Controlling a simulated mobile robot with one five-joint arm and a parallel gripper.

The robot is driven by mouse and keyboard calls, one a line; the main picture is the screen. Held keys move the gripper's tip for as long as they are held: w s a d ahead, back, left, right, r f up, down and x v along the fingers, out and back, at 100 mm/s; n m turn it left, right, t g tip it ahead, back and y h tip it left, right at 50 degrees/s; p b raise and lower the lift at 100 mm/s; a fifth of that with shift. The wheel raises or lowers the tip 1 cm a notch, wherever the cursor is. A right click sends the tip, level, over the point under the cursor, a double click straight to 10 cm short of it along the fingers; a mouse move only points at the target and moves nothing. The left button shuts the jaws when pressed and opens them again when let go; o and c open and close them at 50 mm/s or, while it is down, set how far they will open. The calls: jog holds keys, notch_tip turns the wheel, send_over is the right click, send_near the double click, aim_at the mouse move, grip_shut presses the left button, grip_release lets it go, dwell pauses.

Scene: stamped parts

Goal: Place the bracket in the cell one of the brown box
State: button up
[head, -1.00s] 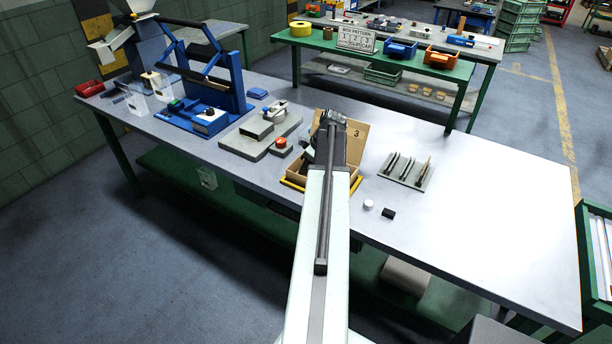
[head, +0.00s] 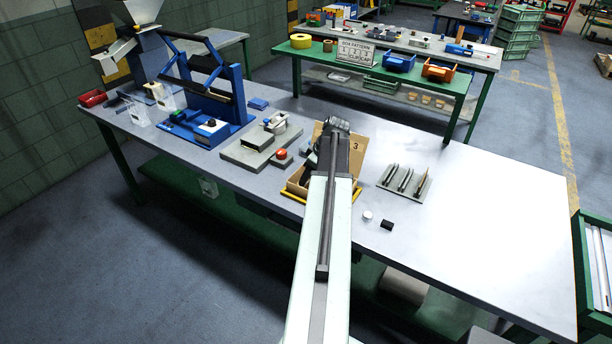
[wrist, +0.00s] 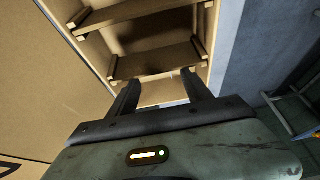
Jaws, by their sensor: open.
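The brown box (head: 292,187) stands open at the near edge of the bench, partly hidden behind my arm. Its raised lid (head: 357,146) carries a 3. The wrist view shows its inside (wrist: 155,38), with wooden dividers across it making several cells. Cell numbers are not readable there. My gripper (wrist: 160,80) is open, its two dark fingers spread over the nearest part of the box. A small pale sliver (wrist: 175,103) shows low between the fingers; I cannot tell what it is. I cannot make out the bracket in either view.
A grey plate with several dark slim parts (head: 404,180) lies right of the box. A white round piece (head: 367,215) and a black block (head: 387,224) lie near the front edge. Left are a red-topped button (head: 281,154) and a blue press (head: 225,95). The bench's right is clear.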

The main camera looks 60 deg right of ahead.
jog(key=p+v, duration=0.7)
jog(key=v, duration=0.2)
jog(key=shift+r, duration=0.2)
jog(key=shift+f, duration=0.1)
jog(key=w+a+f+g+y, duration=0.1)
jog(key=w+a, duration=0.8)
jog(key=a, duration=0.3)
jog(key=w+a+g, duration=0.1)
jog(key=w+a, duration=0.7)
jog(key=a, duration=0.4)
jog(key=w+a+g+h, duration=0.1)
jog(key=w+a+g, duration=0.1)
jog(key=a, duration=3.4)
jog(key=shift+w+f, duration=0.35)
